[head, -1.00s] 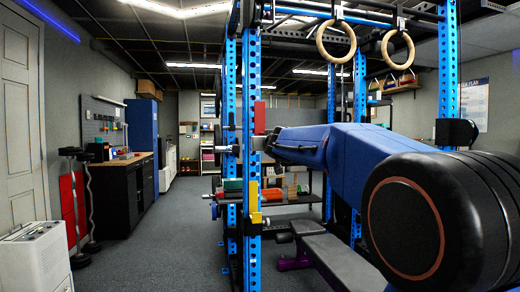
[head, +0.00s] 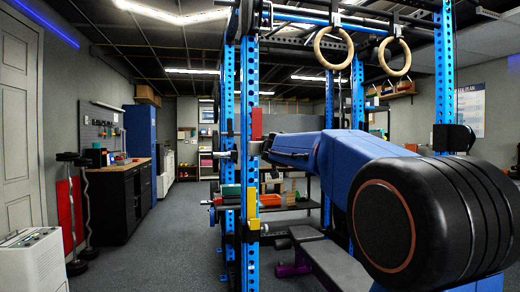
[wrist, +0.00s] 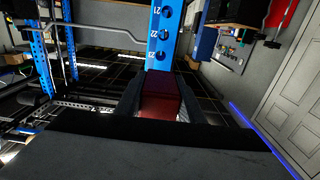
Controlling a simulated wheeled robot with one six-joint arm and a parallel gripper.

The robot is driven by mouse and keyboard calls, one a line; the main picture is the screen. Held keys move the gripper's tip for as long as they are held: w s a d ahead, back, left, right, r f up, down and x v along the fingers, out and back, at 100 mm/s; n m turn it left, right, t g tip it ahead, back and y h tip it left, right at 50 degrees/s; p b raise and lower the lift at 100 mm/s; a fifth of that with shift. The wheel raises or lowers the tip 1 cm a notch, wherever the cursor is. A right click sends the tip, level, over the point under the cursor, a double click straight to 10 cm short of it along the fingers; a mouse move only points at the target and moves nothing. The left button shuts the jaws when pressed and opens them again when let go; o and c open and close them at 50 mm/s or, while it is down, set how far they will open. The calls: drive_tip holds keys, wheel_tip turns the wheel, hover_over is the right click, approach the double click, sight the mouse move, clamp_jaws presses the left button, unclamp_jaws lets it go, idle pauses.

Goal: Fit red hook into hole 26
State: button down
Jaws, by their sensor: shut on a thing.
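The red hook (head: 257,123) stands upright at the near blue rack upright (head: 251,85), around the upper middle of the head view. My gripper (head: 256,147) is shut on it from the right, below its top. In the wrist view, the red hook (wrist: 160,98) sits between both dark fingers, in front of the blue upright (wrist: 161,35). Turned numbers 21, 22 and 23 show beside its holes. The hook and gripper hide the upright further along, and hole 26 cannot be made out. I cannot tell whether the hook touches the upright.
A yellow hook (head: 252,202) is on the same upright, lower down. A bench (head: 330,262) stands inside the rack. Wooden rings (head: 334,46) hang above my arm. A workbench (head: 120,198) is at left, with open floor (head: 170,230) between it and the rack.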

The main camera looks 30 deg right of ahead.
drive_tip(key=shift+x, duration=2.1)
